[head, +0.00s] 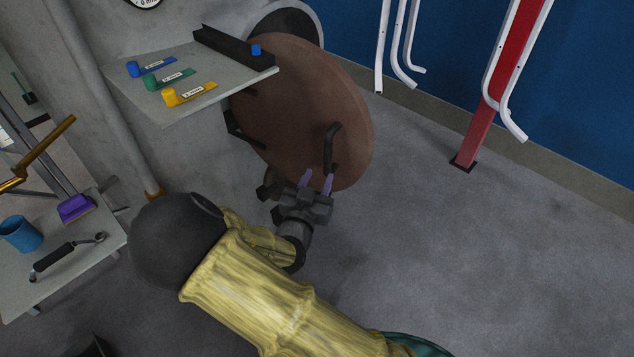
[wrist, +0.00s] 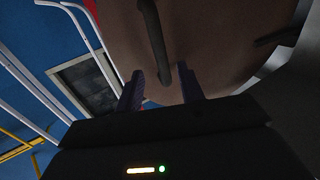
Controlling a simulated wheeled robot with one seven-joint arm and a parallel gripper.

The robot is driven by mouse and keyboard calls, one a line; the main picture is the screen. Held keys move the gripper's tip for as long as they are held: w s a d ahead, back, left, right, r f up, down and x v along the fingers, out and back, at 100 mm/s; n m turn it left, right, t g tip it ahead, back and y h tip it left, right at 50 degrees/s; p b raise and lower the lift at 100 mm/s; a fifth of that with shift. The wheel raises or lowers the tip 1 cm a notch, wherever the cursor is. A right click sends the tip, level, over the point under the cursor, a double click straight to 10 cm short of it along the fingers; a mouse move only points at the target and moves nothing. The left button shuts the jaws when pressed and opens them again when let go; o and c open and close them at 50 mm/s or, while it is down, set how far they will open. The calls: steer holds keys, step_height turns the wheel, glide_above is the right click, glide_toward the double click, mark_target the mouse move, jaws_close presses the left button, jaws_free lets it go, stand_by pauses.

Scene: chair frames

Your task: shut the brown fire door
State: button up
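The brown fire door (head: 290,105) is a round brown disc standing open, out from a round grey frame (head: 315,12) in the wall. A dark bar handle (head: 331,147) sticks out from its near face, low on the right. My gripper (head: 317,182) is just below this handle, its two purple fingers pointing up at it. In the wrist view the fingers (wrist: 160,88) are apart, with the lower end of the handle (wrist: 153,40) in line with the gap between them. I cannot tell whether they touch it. Part of the door is hidden behind the shelf.
A grey wall shelf (head: 135,82) with blue, green and yellow tagged items overhangs the door's left side. A side table (head: 70,262) with a blue mug stands at the left. A red post (head: 490,85) with white hooks stands right. The floor right of the door is clear.

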mark_target(327, 159)
steer(key=shift+w, duration=0.1)
steer(key=x, duration=0.8)
jaws_close()
steer(key=shift+w+d+r+b, duration=0.1)
steer(key=shift+w+d+b, duration=0.35)
steer(key=shift+w+d, duration=0.8)
steer(key=shift+w+d+f+b, duration=0.1)
steer(key=shift+w+d+b, duration=0.4)
steer(key=shift+w, duration=1.4)
steer(key=shift+w+d+r+b, duration=0.1)
steer(key=shift+w+d+b, duration=0.35)
steer(key=shift+w+d, duration=0.8)
